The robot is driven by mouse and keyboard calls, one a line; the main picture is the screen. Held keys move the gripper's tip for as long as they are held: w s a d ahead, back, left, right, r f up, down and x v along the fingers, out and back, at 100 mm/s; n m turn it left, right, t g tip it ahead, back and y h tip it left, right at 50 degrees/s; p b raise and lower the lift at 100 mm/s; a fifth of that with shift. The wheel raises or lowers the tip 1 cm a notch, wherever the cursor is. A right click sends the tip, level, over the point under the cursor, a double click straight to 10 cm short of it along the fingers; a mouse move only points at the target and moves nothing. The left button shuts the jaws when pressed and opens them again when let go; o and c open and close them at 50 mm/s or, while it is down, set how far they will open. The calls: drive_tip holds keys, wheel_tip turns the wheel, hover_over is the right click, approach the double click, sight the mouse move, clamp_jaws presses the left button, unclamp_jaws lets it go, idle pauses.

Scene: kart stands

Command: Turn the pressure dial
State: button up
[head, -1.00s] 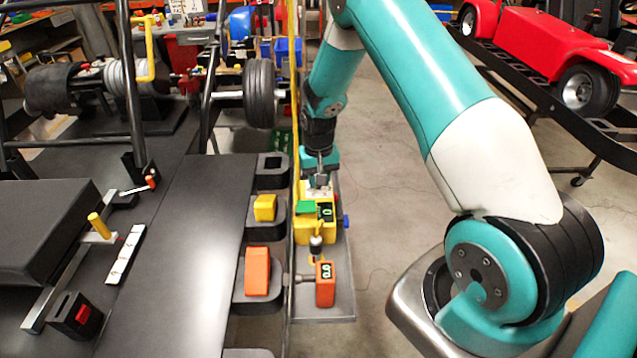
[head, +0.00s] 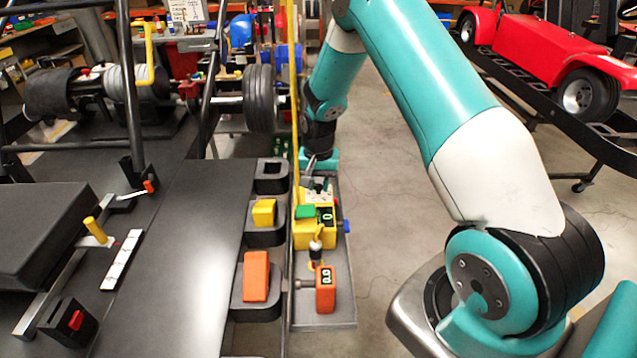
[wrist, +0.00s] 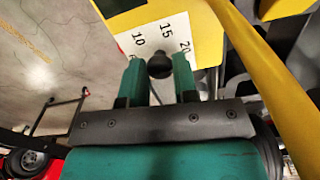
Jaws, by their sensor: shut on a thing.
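The pressure dial is a small black round knob (wrist: 159,66) in the wrist view, in front of a white scale plate (wrist: 143,42) marked 10, 15 and 20. The plate is on a yellow box (wrist: 203,22), which also shows in the head view (head: 302,236) with a small display and a green button. My gripper (wrist: 158,70) has its two teal fingers either side of the knob, shut on it. In the head view my gripper (head: 312,168) is at the box's far end, and the knob is too small to make out there.
An orange unit (head: 325,300) with a display reading about 0.0 stands nearer on the same narrow grey shelf (head: 335,318). A yellow upright bar (head: 294,90) runs close to the left of my arm. Black kart pedals and frame fill the left. Open floor (head: 400,200) lies right.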

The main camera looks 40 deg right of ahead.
sight(318, 186)
drive_tip(key=o, duration=0.9)
wheel_tip(318, 186, up, 18)
drive_tip(key=b, duration=0.3)
drive_tip(key=shift+f, duration=0.2)
drive_tip(key=shift+a, duration=0.1)
drive_tip(key=s+a+r+n+y, duration=0.1)
drive_tip(key=s+a+r+n, duration=0.25)
drive_tip(key=s+a, duration=0.4)
drive_tip(key=s+a+r+n+y, duration=0.1)
drive_tip(key=s+a+r+n, duration=0.2)
drive_tip(key=s+a+n, duration=0.55)
drive_tip(key=s+a, duration=0.1)
drive_tip(key=s, duration=0.2)
drive_tip(key=s+a+n+y, duration=0.1)
drive_tip(key=s+a+n, duration=0.1)
drive_tip(key=s+a, duration=0.1)
drive_tip(key=s+a+n+y, duration=0.1)
drive_tip(key=s+a, duration=0.2)
drive_tip(key=s, duration=0.3)
drive_tip(key=shift+a+r, duration=0.1)
drive_tip(key=shift+a, duration=0.1)
